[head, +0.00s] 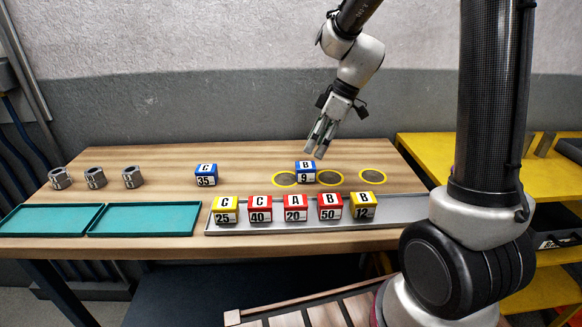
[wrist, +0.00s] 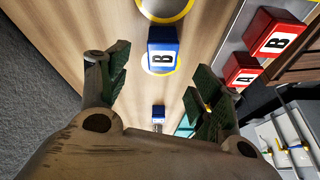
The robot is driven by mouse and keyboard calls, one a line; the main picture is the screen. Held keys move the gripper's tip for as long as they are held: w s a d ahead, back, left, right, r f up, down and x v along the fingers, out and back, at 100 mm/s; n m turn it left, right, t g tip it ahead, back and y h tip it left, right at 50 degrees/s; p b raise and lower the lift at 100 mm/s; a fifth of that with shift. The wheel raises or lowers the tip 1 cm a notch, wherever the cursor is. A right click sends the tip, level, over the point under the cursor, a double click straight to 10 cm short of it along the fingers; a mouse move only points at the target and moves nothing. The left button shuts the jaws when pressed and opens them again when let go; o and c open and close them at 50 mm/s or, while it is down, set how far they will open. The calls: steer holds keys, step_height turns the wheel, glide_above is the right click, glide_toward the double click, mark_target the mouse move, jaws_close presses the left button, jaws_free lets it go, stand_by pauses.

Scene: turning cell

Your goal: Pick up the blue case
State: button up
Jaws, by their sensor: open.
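Two blue cases stand upright on the wooden table. One, marked B and 9 (head: 305,176), stands among yellow-ringed dark discs at right of centre. The other, marked C and 35 (head: 206,180), stands alone further left. My gripper (head: 318,150) is open and empty, above and slightly behind the B case, apart from it. In the wrist view, the B case (wrist: 163,58) shows beyond the open fingers, over part of a yellow ring. The second blue case (wrist: 158,113) appears smaller, lower between the fingers. Its letter is too small to read there.
A grey tray (head: 285,224) along the front edge holds a row of yellow and red cases. Two teal trays (head: 145,219) lie at the left front, with three metal nuts (head: 95,178) behind them. A yellow bench (head: 425,149) stands at right. The table between nuts and the C case is clear.

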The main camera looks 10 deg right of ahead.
mark_target(306, 165)
steer(key=shift+w+a+r+n, duration=0.1)
steer(key=shift+a+n, duration=0.05)
steer(key=shift+n, duration=0.45)
steer(key=shift+w+a+n, duration=0.1)
steer(key=shift+n, duration=0.5)
steer(key=shift+a+f+n, duration=0.1)
steer(key=shift+f+n, duration=0.15)
steer(key=shift+n, duration=0.05)
steer(key=x, duration=0.7)
steer(key=shift+s+d+f, duration=0.2)
steer(key=shift+s+f, duration=0.1)
steer(key=shift+s, duration=0.05)
steer(key=shift+c, duration=0.5)
steer(key=c, duration=1.1)
